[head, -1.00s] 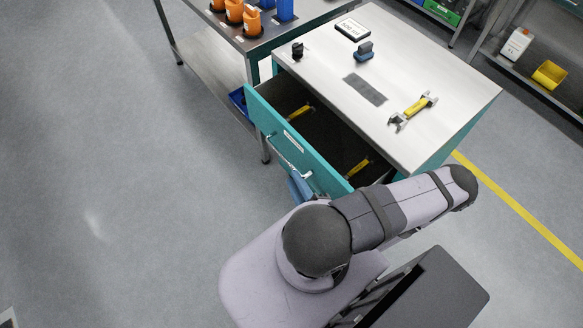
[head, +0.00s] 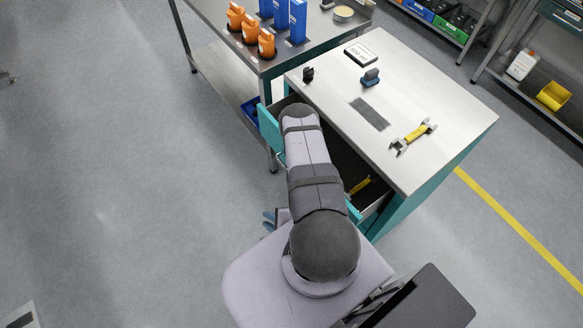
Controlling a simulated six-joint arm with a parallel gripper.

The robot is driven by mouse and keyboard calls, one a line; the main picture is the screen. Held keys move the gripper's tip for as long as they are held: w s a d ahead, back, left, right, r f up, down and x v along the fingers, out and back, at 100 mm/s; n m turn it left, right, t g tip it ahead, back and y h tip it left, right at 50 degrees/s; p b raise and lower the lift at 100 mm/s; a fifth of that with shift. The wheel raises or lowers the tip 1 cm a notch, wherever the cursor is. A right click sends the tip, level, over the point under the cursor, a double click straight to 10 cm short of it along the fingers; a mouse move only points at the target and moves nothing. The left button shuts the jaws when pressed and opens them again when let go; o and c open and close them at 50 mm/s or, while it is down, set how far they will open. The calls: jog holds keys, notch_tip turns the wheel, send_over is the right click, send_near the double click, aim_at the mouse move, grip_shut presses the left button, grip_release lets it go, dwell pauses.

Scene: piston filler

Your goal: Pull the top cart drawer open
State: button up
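The cart (head: 440,105) has a pale metal top and teal sides. Its top drawer stands open, pulled out toward the lower left. Inside the drawer, a yellow-handled tool (head: 361,185) shows at the right end. My gripper (head: 269,219) is mostly hidden by my arm; only small blue-grey parts show left of the arm, out in front of the drawer and apart from its front. Whether it is open or shut is unclear.
On the cart top lie a yellow-and-grey wrench-like tool (head: 413,137), a blue-grey block (head: 371,78), a black knob (head: 308,75) and a labelled box (head: 360,54). A bench (head: 225,72) with orange and blue items stands behind.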

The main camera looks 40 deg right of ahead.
jog(key=w+d+r+m+t+h+p, duration=0.1)
jog(key=d+r+m+t+h, duration=0.15)
jog(key=d+r+h, duration=0.5)
jog(key=w+d+r+m+t+h, duration=0.2)
jog(key=r+m+h, duration=0.15)
jog(key=r, duration=0.65)
notch_tip(320, 180, down, 10)
jog(key=s+n+g+h+b, duration=0.1)
jog(key=b, duration=1)
jog(key=shift+s+a+n, duration=0.25)
jog(key=shift+n, duration=0.05)
jog(key=shift+w+d+f+g, duration=0.1)
jog(key=shift+f+g, duration=0.05)
jog(key=shift+g, duration=0.1)
jog(key=shift+b+x, duration=1.05)
jog(key=shift+x, duration=2.4)
